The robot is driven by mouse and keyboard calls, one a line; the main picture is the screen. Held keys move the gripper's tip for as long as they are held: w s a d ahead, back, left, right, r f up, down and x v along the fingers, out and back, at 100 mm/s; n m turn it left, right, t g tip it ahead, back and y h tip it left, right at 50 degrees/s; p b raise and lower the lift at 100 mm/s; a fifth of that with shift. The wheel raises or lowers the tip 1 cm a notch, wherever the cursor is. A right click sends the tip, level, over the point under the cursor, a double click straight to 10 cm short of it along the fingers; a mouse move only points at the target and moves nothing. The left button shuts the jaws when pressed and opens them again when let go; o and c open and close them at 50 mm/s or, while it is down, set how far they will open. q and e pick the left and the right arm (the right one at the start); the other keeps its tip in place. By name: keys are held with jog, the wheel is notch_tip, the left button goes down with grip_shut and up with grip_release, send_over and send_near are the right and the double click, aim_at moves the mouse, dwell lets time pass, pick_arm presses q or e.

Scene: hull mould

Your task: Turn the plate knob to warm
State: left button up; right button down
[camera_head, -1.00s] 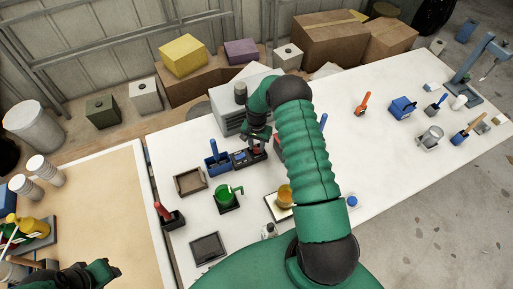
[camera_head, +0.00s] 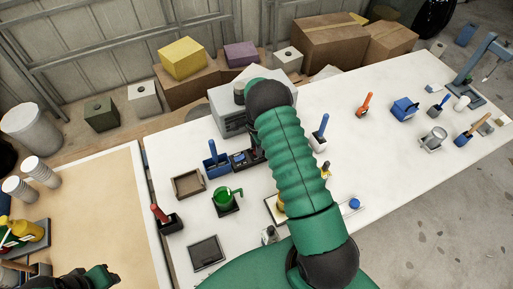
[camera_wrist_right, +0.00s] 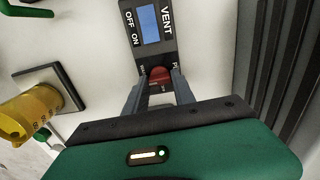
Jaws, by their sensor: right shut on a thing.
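The black control panel (camera_head: 239,159) stands on the white table in the head view. The wrist view shows the panel (camera_wrist_right: 151,42) with a blue display, "VENT" and "OFF ON" lettering. Its red knob (camera_wrist_right: 160,76) sits between the fingertips of my right gripper (camera_wrist_right: 160,84), which is shut on it. Lettering beside the knob is partly covered, so I cannot read its setting. In the head view my right forearm hides the knob and most of the right gripper (camera_head: 256,152). My left gripper (camera_head: 101,278) is at the bottom left; its jaws are unclear.
A blue holder (camera_head: 216,167) stands just left of the panel, and a grey box (camera_head: 232,117) behind it. A green mug (camera_head: 222,196) and a brown tray (camera_head: 188,184) are nearby. In the wrist view a yellow cup (camera_wrist_right: 30,115) is at left.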

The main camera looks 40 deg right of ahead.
jog(key=shift+w+m, duration=0.1)
jog(key=shift+m, duration=0.2)
jog(key=c, duration=1)
grip_release()
jog(key=shift+c, duration=0.2)
notch_tip(320, 180, up, 17)
jog(key=b, duration=0.1)
jog(key=shift+f, duration=0.15)
